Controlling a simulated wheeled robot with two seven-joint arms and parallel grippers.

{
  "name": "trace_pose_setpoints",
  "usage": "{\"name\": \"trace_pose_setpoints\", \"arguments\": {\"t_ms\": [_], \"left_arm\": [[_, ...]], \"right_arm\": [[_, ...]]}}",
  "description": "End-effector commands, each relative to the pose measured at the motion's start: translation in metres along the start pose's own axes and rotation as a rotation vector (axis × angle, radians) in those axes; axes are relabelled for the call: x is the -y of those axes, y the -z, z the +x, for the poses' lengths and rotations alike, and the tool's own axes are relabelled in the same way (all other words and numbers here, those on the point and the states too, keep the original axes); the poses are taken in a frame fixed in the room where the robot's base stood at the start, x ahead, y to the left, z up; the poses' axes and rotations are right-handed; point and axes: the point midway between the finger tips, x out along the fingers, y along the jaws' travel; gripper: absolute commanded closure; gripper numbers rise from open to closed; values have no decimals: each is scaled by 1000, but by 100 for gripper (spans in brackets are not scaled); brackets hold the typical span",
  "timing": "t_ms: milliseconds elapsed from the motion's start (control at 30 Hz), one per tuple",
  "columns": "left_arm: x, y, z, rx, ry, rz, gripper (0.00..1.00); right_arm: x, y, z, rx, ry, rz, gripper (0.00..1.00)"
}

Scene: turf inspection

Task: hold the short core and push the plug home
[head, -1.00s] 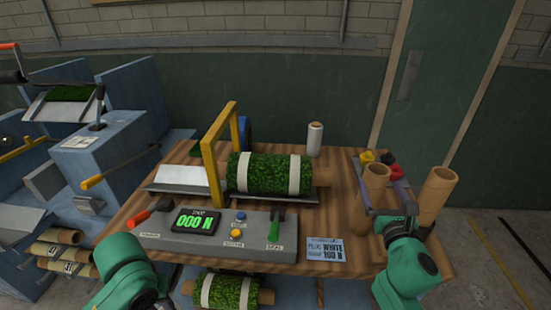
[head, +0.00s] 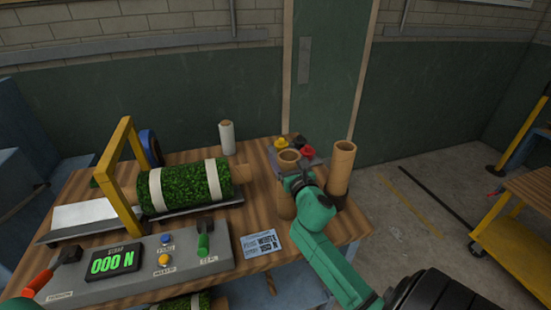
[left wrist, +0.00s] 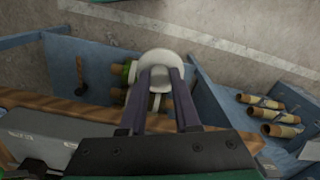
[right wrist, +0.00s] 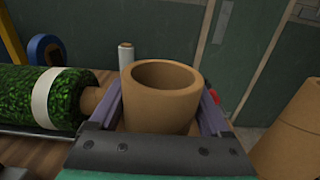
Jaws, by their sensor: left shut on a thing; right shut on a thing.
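The short core (head: 289,158) is an upright brown cardboard tube at the right end of the wooden bench. My right gripper (head: 298,182) is shut on it from the near side. In the right wrist view the core (right wrist: 160,112) stands between the two fingers, its open top empty as far as I see. My left gripper (left wrist: 163,80) is shut on a pale, rounded piece (left wrist: 165,60), which looks like the plug. It is held over the low front area of the bench, away from the core. The left gripper is not clear in the head view.
A taller core (head: 341,172) stands just right of the short one. Yellow, black and red pieces (head: 307,152) lie behind. A turf roll (head: 185,185), yellow frame (head: 118,170), control panel (head: 135,262) and white roll (head: 227,138) occupy the bench. A label card (head: 262,243) lies in front.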

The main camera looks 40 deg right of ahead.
Motion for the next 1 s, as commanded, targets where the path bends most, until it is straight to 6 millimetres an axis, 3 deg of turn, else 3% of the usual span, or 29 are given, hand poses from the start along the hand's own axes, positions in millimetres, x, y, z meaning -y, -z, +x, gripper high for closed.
{"name": "trace_pose_setpoints", "arguments": {"t_ms": [467,1000], "left_arm": [[0,0,-2,-1,0,0,100],[1,2,-80,-7,2,1,100]], "right_arm": [[0,3,0,-6,1,2,91],[0,4,0,-7,1,2,91]]}}
